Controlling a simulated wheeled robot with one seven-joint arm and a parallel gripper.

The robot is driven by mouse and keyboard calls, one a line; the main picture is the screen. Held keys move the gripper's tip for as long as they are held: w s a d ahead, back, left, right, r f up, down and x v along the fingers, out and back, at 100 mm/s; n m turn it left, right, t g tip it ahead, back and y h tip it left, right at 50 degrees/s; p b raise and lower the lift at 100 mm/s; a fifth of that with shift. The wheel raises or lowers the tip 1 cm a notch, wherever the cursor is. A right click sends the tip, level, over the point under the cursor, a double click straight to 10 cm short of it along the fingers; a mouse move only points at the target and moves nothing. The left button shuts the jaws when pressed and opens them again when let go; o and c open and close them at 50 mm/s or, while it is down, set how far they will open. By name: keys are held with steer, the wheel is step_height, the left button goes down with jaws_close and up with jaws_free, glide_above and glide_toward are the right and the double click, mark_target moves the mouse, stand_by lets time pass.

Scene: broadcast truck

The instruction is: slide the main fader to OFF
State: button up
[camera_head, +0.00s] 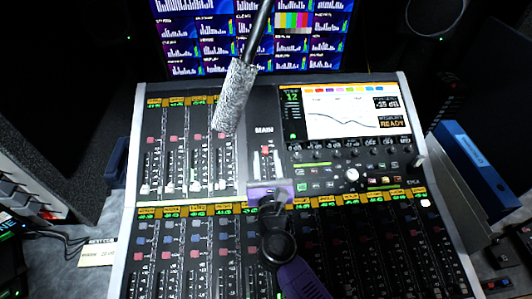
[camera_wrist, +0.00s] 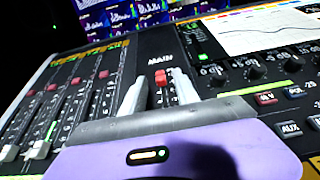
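The main fader's red cap (camera_head: 265,150) sits in the narrow strip under the MAIN label, near the upper part of that strip. It also shows in the wrist view (camera_wrist: 160,77), with a light mark on top. My gripper (camera_head: 267,172) reaches over the mixing console from the front. In the wrist view its two pale fingers (camera_wrist: 158,80) stand apart, one on each side of the red cap. I cannot tell whether either finger touches it. The lower part of the fader's slot is hidden by my gripper, and no OFF mark is readable.
A fuzzy grey microphone (camera_head: 235,95) on a boom hangs over the console, left of the MAIN strip. Channel faders with white caps (camera_head: 195,187) lie to the left. A lit screen (camera_head: 345,110) and knobs lie to the right. Monitors (camera_head: 250,40) stand behind.

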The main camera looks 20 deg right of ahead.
steer(key=shift+x, duration=0.8)
jaws_close()
stand_by(0.9)
